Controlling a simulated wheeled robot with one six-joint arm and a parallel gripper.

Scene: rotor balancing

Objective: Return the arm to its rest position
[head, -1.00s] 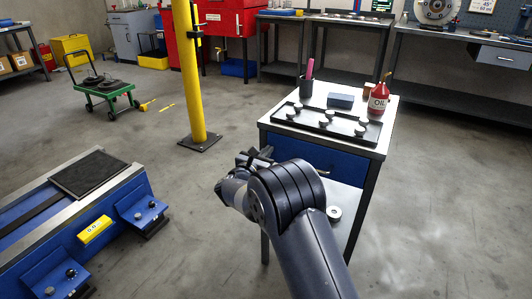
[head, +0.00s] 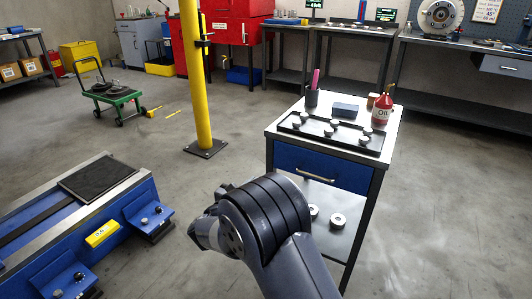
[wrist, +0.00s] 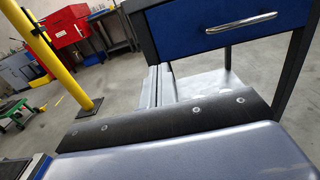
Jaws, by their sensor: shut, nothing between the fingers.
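My arm shows in the head view as a dark grey jointed link (head: 265,215), reaching up from the bottom edge and bent to the left. The arm's end is in front of the workbench cart, over open floor, and carries nothing that I can see. The fingers are hidden behind the wrist in the head view. In the wrist view my gripper (wrist: 158,70) shows as two pale fingers side by side, shut and empty, beyond a dark strip with screws.
A cart with a blue drawer (head: 320,168) stands right of the arm; its top holds a tray (head: 335,138) of round weights and a red oil bottle (head: 382,109). A yellow post (head: 196,80) stands behind. A blue machine bed (head: 150,200) is at left.

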